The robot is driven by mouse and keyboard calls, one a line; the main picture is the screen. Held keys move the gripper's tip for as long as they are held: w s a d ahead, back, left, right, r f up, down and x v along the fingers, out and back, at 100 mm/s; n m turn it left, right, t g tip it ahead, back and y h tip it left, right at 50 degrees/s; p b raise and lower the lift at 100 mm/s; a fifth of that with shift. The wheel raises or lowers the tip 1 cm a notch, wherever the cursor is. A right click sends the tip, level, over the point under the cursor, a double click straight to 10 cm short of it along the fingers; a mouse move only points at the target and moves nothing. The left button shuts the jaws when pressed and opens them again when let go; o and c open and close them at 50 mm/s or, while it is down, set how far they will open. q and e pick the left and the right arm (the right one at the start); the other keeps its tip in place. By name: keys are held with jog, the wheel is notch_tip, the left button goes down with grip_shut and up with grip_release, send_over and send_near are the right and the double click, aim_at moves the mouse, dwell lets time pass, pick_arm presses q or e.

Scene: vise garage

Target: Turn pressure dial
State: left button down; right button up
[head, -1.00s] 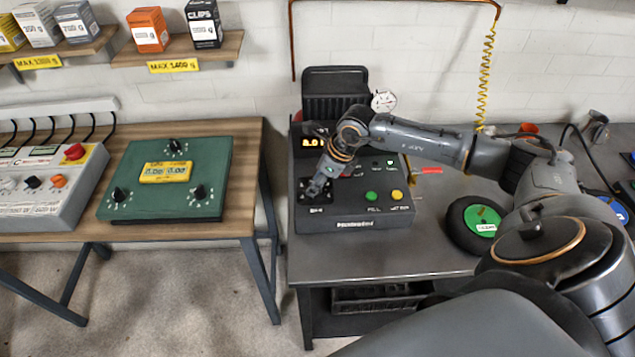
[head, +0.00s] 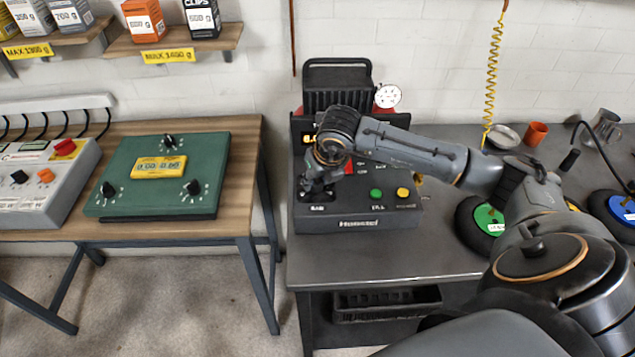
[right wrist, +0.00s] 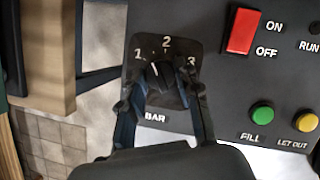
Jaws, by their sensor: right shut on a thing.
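The pressure dial (right wrist: 163,82) is a black knob on a plate marked 1, 2, 3 with BAR below it, in the right wrist view. A white line on the knob points between 1 and 2. My right gripper (right wrist: 160,102) is shut on the knob, one finger on each side. In the head view my right gripper (head: 318,187) is at the left front of the dark control box (head: 345,225), and the dial is mostly hidden under it. The box's small display is largely covered by my arm. My left gripper is not in view.
The box also carries a green FILL button (right wrist: 262,114), a yellow LET OUT button (right wrist: 306,121) and a red ON/OFF switch (right wrist: 242,31). A round white gauge (head: 388,96) stands behind it. A green panel (head: 210,150) with dials lies on the wooden table left.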

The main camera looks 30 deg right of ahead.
dwell(0.3)
jog(key=o, duration=1.1)
jog(key=shift+o, duration=0.2)
jog(key=v, duration=1.2)
